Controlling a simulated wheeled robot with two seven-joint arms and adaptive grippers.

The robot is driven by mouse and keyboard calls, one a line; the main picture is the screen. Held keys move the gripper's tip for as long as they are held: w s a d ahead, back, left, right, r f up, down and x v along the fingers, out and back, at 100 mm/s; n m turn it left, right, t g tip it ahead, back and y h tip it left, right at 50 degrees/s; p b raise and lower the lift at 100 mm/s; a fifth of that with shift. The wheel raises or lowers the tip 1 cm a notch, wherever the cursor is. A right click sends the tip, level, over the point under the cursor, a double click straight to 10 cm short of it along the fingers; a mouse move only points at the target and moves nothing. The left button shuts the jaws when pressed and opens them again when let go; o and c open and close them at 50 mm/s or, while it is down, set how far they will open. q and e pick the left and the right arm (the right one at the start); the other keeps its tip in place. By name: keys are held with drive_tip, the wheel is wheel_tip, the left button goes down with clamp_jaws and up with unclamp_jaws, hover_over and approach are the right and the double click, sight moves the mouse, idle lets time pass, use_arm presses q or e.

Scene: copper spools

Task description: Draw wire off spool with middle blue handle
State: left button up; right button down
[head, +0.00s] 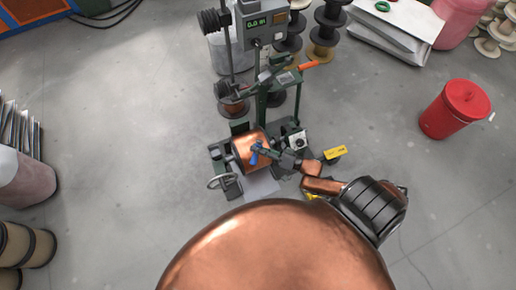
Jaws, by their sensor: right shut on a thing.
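A green machine (264,98) stands on the floor in the middle of the head view. On its low base sits a copper-coloured spool (246,149), lying on its side. A small blue handle (254,157) shows against the front of the spool. My right gripper (260,150) reaches in from the right and is shut on the blue handle; the fingers and my arm cover part of the spool. Any loose wire end is too small to make out. My left gripper is not in view.
A handwheel (219,181) is at the base's left and a yellow block (335,152) at its right. A red bin (456,108) stands to the right. Dark spools (329,22) are stacked behind. Barrels (24,244) line the left edge. The floor (130,130) left of the machine is clear.

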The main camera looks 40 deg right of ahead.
drive_tip(key=n, duration=0.5)
drive_tip(key=shift+r, duration=0.1)
drive_tip(key=n, duration=0.5)
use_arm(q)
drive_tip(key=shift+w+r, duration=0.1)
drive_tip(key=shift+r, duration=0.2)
use_arm(e)
drive_tip(key=shift+s+a+r+p, duration=0.2)
drive_tip(key=shift+s+r+p, duration=0.25)
drive_tip(key=shift+p, duration=0.3)
use_arm(q)
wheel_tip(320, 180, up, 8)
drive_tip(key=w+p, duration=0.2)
drive_tip(key=p, duration=0.4)
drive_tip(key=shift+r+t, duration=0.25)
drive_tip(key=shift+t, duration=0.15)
use_arm(e)
drive_tip(key=s+a+r, duration=0.2)
drive_tip(key=s+r, duration=0.2)
drive_tip(key=s, duration=0.2)
drive_tip(key=shift+s+a+r, duration=0.35)
drive_tip(key=shift+s+a, duration=0.05)
use_arm(q)
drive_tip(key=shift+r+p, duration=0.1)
drive_tip(key=shift+p, duration=0.2)
